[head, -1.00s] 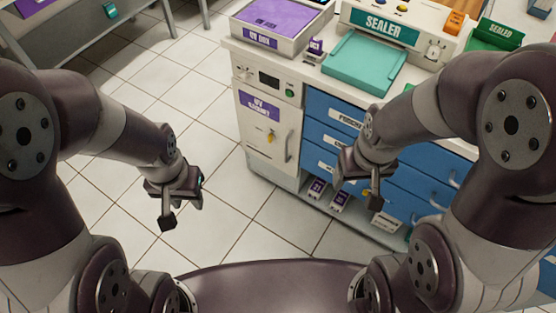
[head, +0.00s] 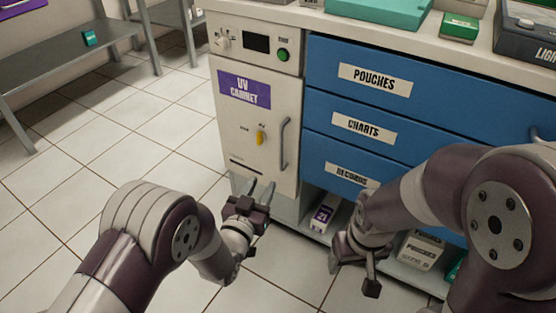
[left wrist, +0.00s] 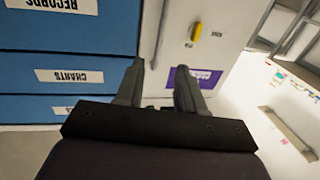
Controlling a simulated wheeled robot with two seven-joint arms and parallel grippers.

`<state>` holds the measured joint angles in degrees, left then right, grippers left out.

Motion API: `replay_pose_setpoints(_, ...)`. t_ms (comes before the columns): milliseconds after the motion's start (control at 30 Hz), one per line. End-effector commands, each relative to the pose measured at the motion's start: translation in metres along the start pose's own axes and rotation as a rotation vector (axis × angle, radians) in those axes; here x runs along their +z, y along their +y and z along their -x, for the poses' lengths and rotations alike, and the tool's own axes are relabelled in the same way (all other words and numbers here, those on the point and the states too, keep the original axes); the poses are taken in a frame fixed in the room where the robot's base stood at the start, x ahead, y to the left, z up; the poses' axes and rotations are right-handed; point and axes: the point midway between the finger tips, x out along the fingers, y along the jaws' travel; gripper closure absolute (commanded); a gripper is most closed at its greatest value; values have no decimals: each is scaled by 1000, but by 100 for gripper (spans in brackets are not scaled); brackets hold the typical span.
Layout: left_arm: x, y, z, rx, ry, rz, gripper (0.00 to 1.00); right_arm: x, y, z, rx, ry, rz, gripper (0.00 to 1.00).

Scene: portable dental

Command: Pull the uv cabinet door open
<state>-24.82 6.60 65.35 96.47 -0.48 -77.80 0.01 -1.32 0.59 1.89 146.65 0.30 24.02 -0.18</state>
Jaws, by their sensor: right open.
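The UV cabinet door (head: 240,150) is a cream panel with a purple label, shut flush under a control panel. Its grey vertical bar handle (head: 284,143) is on the right side; in the left wrist view the handle (left wrist: 161,32) shows beyond the fingers. A yellow knob (head: 261,137) sits left of the handle. My left gripper (head: 260,186) is open and empty, just below and in front of the handle, apart from it; its two fingers (left wrist: 158,78) stand apart in the left wrist view. My right gripper (head: 369,274) is open and empty, low before the drawers.
Blue drawers (head: 375,115) adjoin the door on the right. Boxes, including a purple-and-white one (head: 323,213), stand on the low shelf beneath. A grey table (head: 60,75) is at the far left. The tiled floor (head: 120,140) left of the cabinet is clear.

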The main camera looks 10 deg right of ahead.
Motion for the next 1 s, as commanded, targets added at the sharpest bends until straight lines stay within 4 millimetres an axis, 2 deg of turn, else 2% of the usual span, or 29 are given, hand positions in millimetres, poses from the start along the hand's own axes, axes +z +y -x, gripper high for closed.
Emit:
replay_pose_setpoints(133, 2, 0, -21, 0, 18, 0, 62, 2, 0, -16, 0, -1, 0, 30)
replay_pose_setpoints(400, 4, 0, -90, 0, 15, 0, 62, 7, 0, -52, 0, -2, 0, 30)
replay_pose_setpoints(533, 1, 0, -112, 0, 14, 0, 62, 8, 0, -62, 0, -2, 0, 30)
replay_pose_setpoints(700, -3, 0, -125, 0, 12, 0, 62, 8, 0, -65, 0, -1, 0, 30)
replay_pose_setpoints(933, -4, 0, -125, -1, 11, 0, 62, 8, 0, -64, 0, -1, 0, 30)
replay_pose_setpoints(1000, -4, 0, -125, -1, 11, 0, 85, 8, 0, -64, 0, -1, 0, 30)
